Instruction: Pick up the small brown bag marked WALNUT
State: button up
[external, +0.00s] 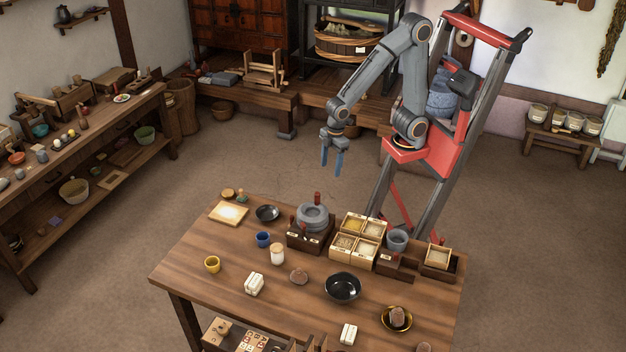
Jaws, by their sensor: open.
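My gripper (332,163) has blue fingers pointing down. It is open and empty, in the air behind the table's far edge, away from everything on the table. No WALNUT marking can be read in this view. Another brown lump (397,315) sits in a golden dish (408,325) at the right. A third brown thing (423,347) shows partly at the bottom edge. I cannot tell which of them, if any, is the bag.
A stone quern (313,216), open boxes of grain (361,226) and a grey mortar (397,239) line the table's far side. A black bowl (343,288), white bundles (254,284), a white jar (278,255) and cups stand nearer. Bare floor lies left of the table.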

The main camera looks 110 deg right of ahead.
jog(key=w+a+n, duration=0.5)
jog(key=w+n, duration=0.1)
jog(key=w, duration=0.3)
jog(key=n+g+b, duration=0.1)
jog(key=n+b, duration=0.2)
jog(key=n, duration=1.5)
send_over(299, 270)
notch_tip(299, 270, down, 17)
jog(key=shift+w+f, duration=0.15)
jog(key=shift+f, duration=0.05)
jog(key=shift+d+f+p, duration=0.1)
jog(key=shift+f+p, duration=1.6)
jog(key=shift+f, duration=1.85)
jog(key=c, duration=1.2)
